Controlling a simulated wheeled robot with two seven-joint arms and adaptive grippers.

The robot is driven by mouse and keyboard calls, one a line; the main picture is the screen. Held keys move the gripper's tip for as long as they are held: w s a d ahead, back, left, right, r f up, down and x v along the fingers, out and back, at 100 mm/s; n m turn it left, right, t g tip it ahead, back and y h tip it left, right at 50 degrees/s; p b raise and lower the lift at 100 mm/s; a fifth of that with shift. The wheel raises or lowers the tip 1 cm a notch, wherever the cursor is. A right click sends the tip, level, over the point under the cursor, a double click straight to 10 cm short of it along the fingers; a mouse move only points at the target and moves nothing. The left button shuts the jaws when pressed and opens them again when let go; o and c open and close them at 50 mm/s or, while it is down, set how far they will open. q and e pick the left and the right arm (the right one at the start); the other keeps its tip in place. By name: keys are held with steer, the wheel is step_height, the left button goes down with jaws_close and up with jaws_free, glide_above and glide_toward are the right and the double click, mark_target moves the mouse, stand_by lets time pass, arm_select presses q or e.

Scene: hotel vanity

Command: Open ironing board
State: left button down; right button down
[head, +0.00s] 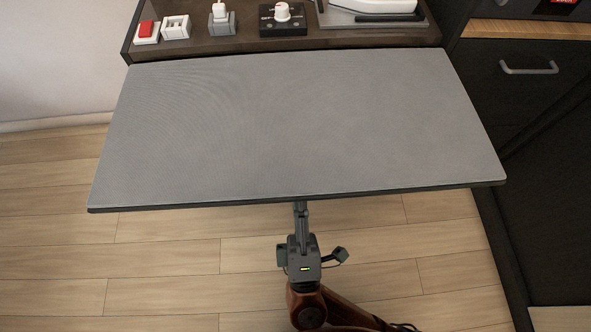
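The ironing board (290,125) is a flat grey panel with a dark edge. It lies about level and stretches out from the front of the vanity over the floor. My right gripper (301,212) is below the board's near edge, around its middle, with its arm coming in from the bottom right. Its fingers point up the picture and their tips pass out of sight under the edge. Whether they touch or grip the board is hidden. My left gripper is not in view.
The dark vanity top (240,45) behind the board carries a red switch (147,29), a white-knob control box (283,18) and a white appliance on a tray (372,14). A dark cabinet with a handle (529,69) stands at right. The wooden floor (160,265) is clear.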

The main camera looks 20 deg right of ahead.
steer(key=shift+s, duration=0.15)
stand_by(0.3)
steer(key=c, duration=2.3)
jaws_free()
steer(key=shift+s+r, duration=0.1)
steer(key=shift+s, duration=0.05)
steer(key=shift+c, duration=0.2)
steer(key=shift+s+a+f, duration=0.1)
steer(key=shift+f, duration=0.2)
steer(key=v, duration=1.1)
steer(key=shift+s+f, duration=0.2)
